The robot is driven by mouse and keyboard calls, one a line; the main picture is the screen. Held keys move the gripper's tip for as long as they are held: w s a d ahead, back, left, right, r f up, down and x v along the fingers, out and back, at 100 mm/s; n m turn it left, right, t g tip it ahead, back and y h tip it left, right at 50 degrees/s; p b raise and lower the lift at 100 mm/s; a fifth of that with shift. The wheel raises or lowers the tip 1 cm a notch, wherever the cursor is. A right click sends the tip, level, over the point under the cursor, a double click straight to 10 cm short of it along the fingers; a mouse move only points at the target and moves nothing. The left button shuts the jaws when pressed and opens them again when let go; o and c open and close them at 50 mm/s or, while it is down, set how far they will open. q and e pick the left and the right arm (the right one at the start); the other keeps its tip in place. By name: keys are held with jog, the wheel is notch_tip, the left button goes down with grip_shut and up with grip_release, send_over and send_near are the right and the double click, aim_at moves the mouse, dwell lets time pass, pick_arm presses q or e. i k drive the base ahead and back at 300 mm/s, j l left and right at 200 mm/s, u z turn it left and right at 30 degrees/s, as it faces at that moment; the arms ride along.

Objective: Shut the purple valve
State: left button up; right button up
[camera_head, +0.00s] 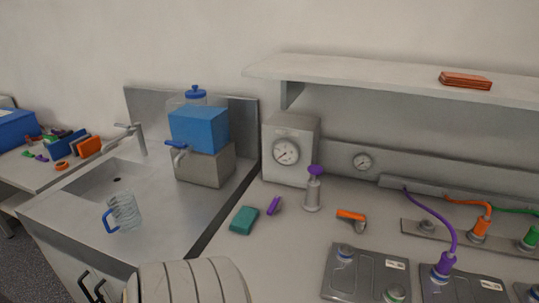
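A purple knob (315,170) tops an upright grey cylinder (313,194) on the counter, in front of the grey box with a round gauge. A small purple piece (273,206) sits on the counter to its left, beside a teal block. I cannot tell for sure which of these is the purple valve, nor whether it is open or shut. Neither of my grippers is in view. A pale ribbed part of my own arm fills the bottom edge left of centre.
A gauge box (291,133) stands behind. An orange-handled fitting (352,216), a teal block (243,220) and metal plates (365,273) with cable plugs (445,263) are on the counter. A shelf (400,83) overhangs it. A sink and blue box (199,128) are left.

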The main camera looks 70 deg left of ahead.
aim_at(273, 207)
jog(key=j+u, duration=0.15)
jog(key=u, duration=1.85)
